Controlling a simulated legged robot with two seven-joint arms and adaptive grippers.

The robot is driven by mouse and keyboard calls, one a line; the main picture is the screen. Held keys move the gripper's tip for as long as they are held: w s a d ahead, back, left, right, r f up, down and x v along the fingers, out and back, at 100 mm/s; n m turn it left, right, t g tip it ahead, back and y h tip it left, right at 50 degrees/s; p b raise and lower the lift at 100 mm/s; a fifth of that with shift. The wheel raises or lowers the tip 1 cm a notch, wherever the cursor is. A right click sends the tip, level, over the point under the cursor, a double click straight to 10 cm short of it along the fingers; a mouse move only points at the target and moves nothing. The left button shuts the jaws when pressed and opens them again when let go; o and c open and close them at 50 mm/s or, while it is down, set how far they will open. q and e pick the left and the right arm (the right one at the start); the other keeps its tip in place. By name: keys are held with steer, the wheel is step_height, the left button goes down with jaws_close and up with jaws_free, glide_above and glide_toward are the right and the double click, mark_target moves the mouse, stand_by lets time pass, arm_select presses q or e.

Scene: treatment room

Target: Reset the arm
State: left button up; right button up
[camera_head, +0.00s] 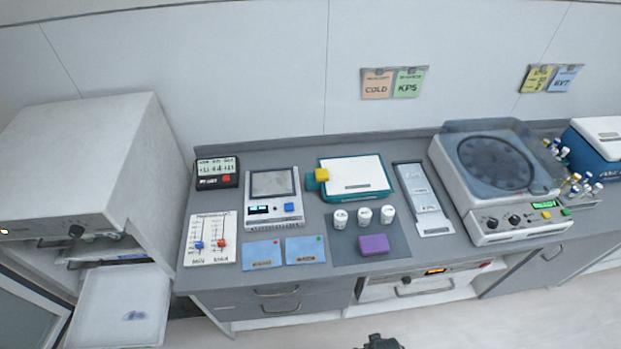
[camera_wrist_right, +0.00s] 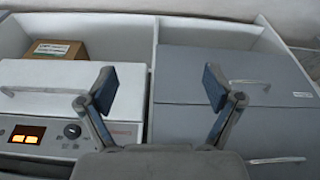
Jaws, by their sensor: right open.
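My right gripper (camera_wrist_right: 160,88) is open in the right wrist view, with its two fingers spread wide and nothing between them. It faces the drawer fronts and a white appliance below the counter. In the head view only a small dark part of my own body (camera_head: 383,342) shows at the bottom edge, and I cannot tell which part it is. My left gripper is in neither view.
The grey counter (camera_head: 290,155) carries a scale (camera_head: 274,200), white jars (camera_head: 364,215), a purple block (camera_head: 374,244), blue cards and a lidded centrifuge (camera_head: 495,165). An open tray (camera_head: 120,305) juts out at the left. Grey drawers (camera_wrist_right: 230,95) stand before the right gripper.

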steer(key=s+d+f+g, duration=0.1)
steer(key=s+f, duration=0.4)
steer(key=f, duration=0.5)
steer(key=s+f, duration=0.4)
steer(key=f, duration=0.6)
steer(key=s+d+f+b, duration=0.1)
steer(key=s+d+f, duration=0.1)
steer(key=s+f, duration=0.5)
steer(key=s, duration=0.4)
steer(key=shift+s+d+f+g, duration=0.2)
steer(key=shift+s+g, duration=0.15)
steer(key=shift+g, duration=0.05)
